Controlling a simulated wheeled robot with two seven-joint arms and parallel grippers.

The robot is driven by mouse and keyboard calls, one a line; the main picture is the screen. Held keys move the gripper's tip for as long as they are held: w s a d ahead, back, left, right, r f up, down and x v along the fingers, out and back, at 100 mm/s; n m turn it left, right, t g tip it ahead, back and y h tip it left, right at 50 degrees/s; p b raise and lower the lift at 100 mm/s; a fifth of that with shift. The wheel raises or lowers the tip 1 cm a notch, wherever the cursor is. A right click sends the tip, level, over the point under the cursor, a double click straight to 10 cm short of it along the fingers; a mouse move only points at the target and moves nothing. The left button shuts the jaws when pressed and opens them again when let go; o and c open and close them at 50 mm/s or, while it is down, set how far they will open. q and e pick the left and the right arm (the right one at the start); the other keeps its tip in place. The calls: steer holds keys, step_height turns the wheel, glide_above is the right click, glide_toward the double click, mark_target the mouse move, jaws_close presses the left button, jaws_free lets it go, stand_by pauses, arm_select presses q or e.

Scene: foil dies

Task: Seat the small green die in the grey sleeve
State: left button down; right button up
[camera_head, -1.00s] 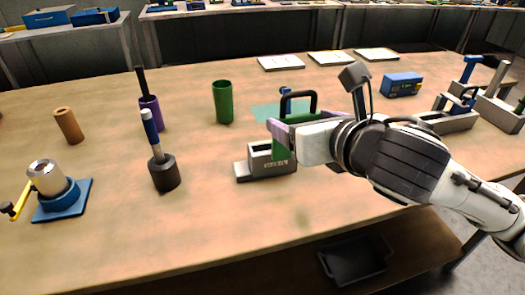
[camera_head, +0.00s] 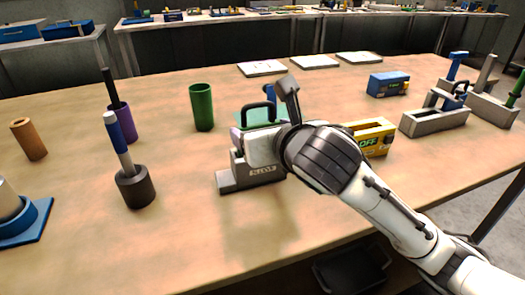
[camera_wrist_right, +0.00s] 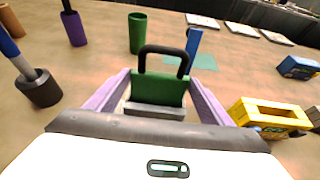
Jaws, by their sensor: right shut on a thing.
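The green die (camera_wrist_right: 160,92) with a black loop handle is between the purple fingers of my right gripper (camera_wrist_right: 152,88) in the right wrist view. My right gripper (camera_head: 243,138) is shut on it. In the head view the grey sleeve (camera_head: 236,180) stands on the table, with printed lettering on its front. The gripper and die are over the top of the sleeve. The gripper hides the sleeve's opening and most of the die, so I cannot tell whether the die is inside it. My left gripper is not in view.
A yellow box (camera_head: 377,136) stands right of the sleeve, behind my right forearm. A green cup (camera_head: 202,107) and a dark holder (camera_head: 135,188) with a blue-and-white tool stand to the left. A grey tray (camera_head: 434,120) is at right. The table front is clear.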

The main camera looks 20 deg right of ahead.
step_height(320, 180, down, 3)
steer(key=shift+f+b, duration=0.15)
steer(key=shift+b, duration=0.35)
steer(key=shift+f, duration=0.2)
steer(key=o, duration=1.4)
steer(key=shift+f, duration=0.1)
steer(key=shift+s+r, duration=0.1)
steer(key=shift+r, duration=0.1)
steer(key=p+v, duration=1.1)
steer(key=p, duration=0.2)
steer(key=shift+s+r, duration=0.2)
steer(key=shift+s, duration=0.15)
